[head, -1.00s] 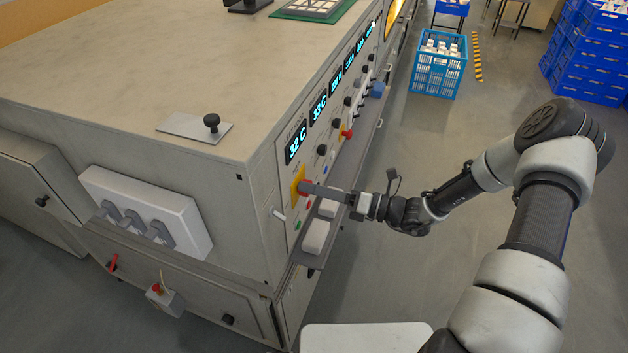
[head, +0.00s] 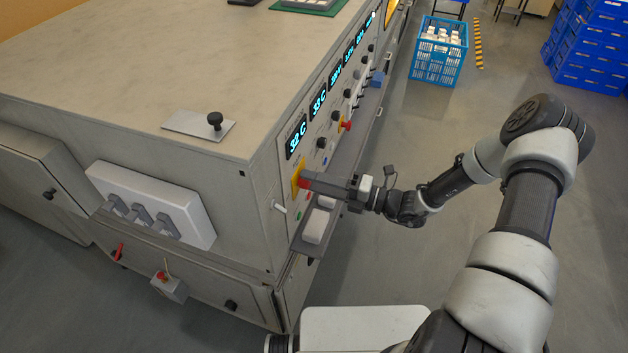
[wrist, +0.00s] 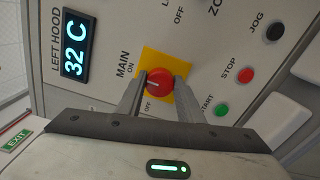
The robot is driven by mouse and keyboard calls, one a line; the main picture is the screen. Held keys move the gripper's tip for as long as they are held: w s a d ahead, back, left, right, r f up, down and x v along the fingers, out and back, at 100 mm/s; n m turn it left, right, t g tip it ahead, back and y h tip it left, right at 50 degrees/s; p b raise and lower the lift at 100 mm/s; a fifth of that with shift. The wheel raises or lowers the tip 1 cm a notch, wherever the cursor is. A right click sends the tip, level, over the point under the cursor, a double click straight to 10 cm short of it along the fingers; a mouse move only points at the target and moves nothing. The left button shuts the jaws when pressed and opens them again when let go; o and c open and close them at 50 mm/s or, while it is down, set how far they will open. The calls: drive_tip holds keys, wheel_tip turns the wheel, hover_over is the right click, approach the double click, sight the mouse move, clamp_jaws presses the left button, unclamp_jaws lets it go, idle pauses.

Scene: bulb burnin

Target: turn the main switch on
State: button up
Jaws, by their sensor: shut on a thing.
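The main switch is a round red knob (wrist: 158,81) on a yellow plate (wrist: 152,60), marked MAIN with ON and OFF, in the wrist view. In the head view the yellow plate (head: 297,180) is at the near end of the cabinet's front panel. My gripper (wrist: 158,84) is shut on the red knob, one finger on each side of it. A pale mark on the knob lies toward the left, but the fingers and angle leave its exact setting unclear. In the head view my gripper (head: 308,181) reaches the knob from the right and hides most of it.
The LEFT HOOD display (wrist: 76,48) reads 32 C. Green START (wrist: 222,109) and red STOP (wrist: 246,75) buttons and a black JOG button (wrist: 275,31) are close by. A ledge (head: 308,243) with white blocks runs below the panel. A blue crate (head: 438,52) stands on the floor beyond.

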idle(0.3)
drive_tip(key=o, duration=1.1)
drive_tip(key=shift+c, duration=0.2)
drive_tip(key=b+v, duration=0.1)
drive_tip(key=v, duration=1.6)
drive_tip(key=shift+d, duration=0.25)
drive_tip(key=shift+s+r, duration=0.1)
